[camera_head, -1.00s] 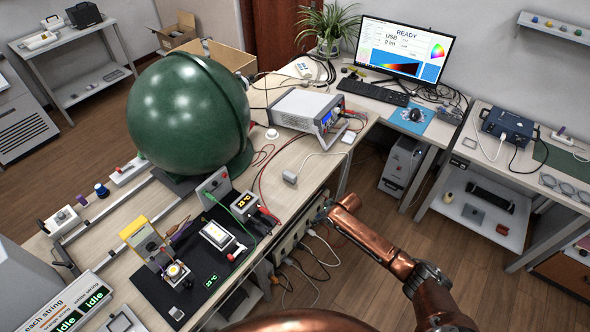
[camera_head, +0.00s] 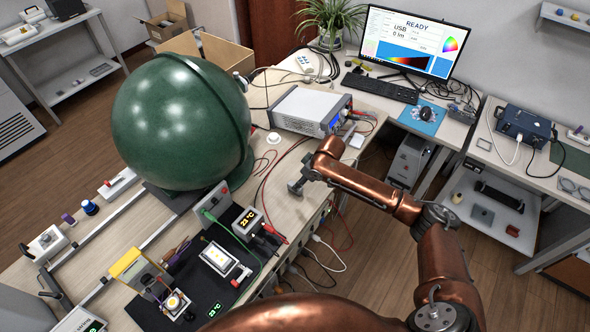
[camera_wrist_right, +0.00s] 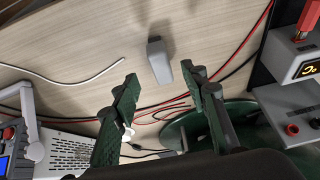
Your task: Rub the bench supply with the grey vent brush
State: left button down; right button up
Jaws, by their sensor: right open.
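The bench supply (camera_head: 308,110) is a pale grey box with a blue display, standing on the bench right of the green sphere. The grey vent brush (camera_wrist_right: 159,60) is a small grey block on the bench top. My right gripper (camera_wrist_right: 160,74) is open, its green-grey fingers on either side of the brush's near end, with gaps on both sides. In the head view, the right gripper (camera_head: 305,180) is over the bench's front edge and partly covers the brush. My left gripper is out of view.
A large green sphere (camera_head: 180,120) takes up the middle of the bench. Red and black leads (camera_head: 270,175) run near the brush. A black mat (camera_head: 215,275) with small devices lies at the front.

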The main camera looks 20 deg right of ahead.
jog(key=shift+w+f, duration=0.25)
jog(key=shift+w, duration=0.05)
jog(key=shift+f, duration=0.3)
jog(key=x, duration=0.3)
jog(key=b+x, duration=0.1)
jog(key=x, duration=0.1)
jog(key=shift+w+a, duration=0.1)
jog(key=shift+a, duration=0.25)
jog(key=shift+w+f, duration=0.1)
jog(key=shift+f, duration=0.15)
jog(key=shift+w+a+f, duration=0.1)
jog(key=shift+f, duration=0.2)
jog(key=c, duration=0.7)
grip_shut()
jog(key=shift+o, duration=0.7)
grip_release()
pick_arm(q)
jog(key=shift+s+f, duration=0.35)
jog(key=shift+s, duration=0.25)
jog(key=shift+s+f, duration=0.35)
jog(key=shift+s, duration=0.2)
pick_arm(e)
jog(key=shift+o, duration=0.8)
